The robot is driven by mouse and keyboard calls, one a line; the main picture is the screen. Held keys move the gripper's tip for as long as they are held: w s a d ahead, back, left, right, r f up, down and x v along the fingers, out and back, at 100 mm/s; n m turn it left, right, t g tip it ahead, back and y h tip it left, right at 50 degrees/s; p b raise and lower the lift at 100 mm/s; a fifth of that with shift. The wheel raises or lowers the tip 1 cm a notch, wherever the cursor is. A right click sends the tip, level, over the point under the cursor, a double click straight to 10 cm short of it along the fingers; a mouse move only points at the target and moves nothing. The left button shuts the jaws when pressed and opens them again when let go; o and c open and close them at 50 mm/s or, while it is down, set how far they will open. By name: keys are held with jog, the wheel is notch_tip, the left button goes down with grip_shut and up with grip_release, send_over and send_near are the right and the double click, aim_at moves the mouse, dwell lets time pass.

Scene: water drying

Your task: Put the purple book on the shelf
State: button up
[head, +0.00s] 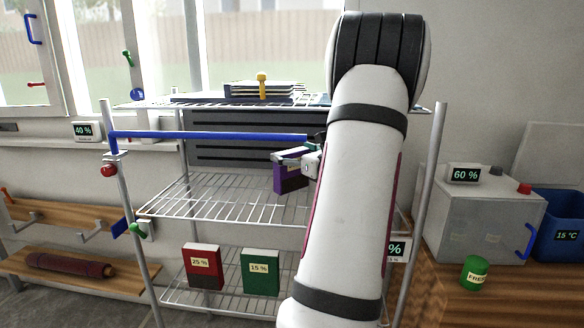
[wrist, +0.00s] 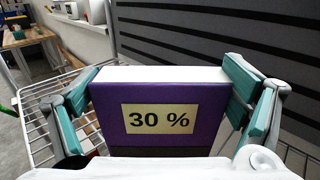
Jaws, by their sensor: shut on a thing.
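The purple book (head: 290,178) is held by my gripper (head: 298,160) above the middle wire shelf (head: 220,198) in the head view. In the wrist view the purple book (wrist: 160,100) stands upright between my gripper's teal fingers (wrist: 155,108), with a "30 %" label facing the camera. My gripper is shut on it. The white arm hides the right part of the shelf. Whether the book's lower edge touches the wires cannot be told.
A red book (head: 203,265) and a green book (head: 260,271) stand on the lower shelf. A blue bar (head: 215,135) crosses the rack's front above the middle shelf. Dark books (head: 255,90) lie on the top shelf. The middle shelf's left part is clear. A grey box (head: 485,215) stands right.

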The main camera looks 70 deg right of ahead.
aim_at(292, 171)
jog(key=shift+f+b, duration=0.5)
jog(key=shift+f, duration=1.1)
jog(key=shift+f, duration=0.15)
jog(key=o, duration=1.6)
jog(key=shift+o, duration=0.2)
